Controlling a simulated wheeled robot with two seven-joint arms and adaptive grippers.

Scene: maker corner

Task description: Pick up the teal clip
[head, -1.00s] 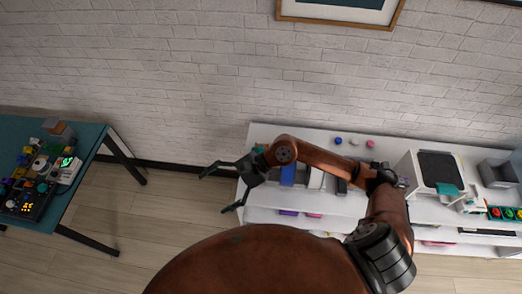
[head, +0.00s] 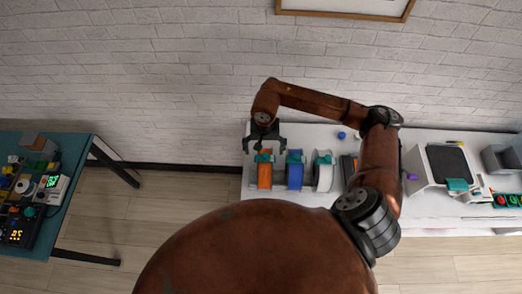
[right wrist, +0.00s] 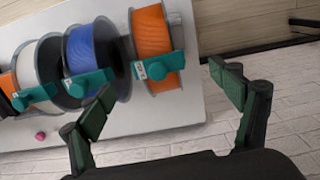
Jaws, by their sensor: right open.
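Several teal clips sit on filament spools at the left part of the white shelf. One teal clip (head: 264,157) is on the orange spool (head: 264,177); it also shows in the right wrist view (right wrist: 156,66). Another teal clip (head: 295,155) is on the blue spool (head: 295,176), and another (head: 325,158) on the white spool (head: 322,178). My right gripper (head: 264,147) is open and empty, its fingers spread to either side of the orange spool's clip in the picture. In the right wrist view the fingertips (right wrist: 160,79) show no contact. My left gripper is not in view.
The white shelf (head: 410,222) also carries a box with a dark top (head: 449,163), a grey bin (head: 503,160) and small blue and purple items. A teal table (head: 75,152) with gadgets stands at the left. Bare floor lies between.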

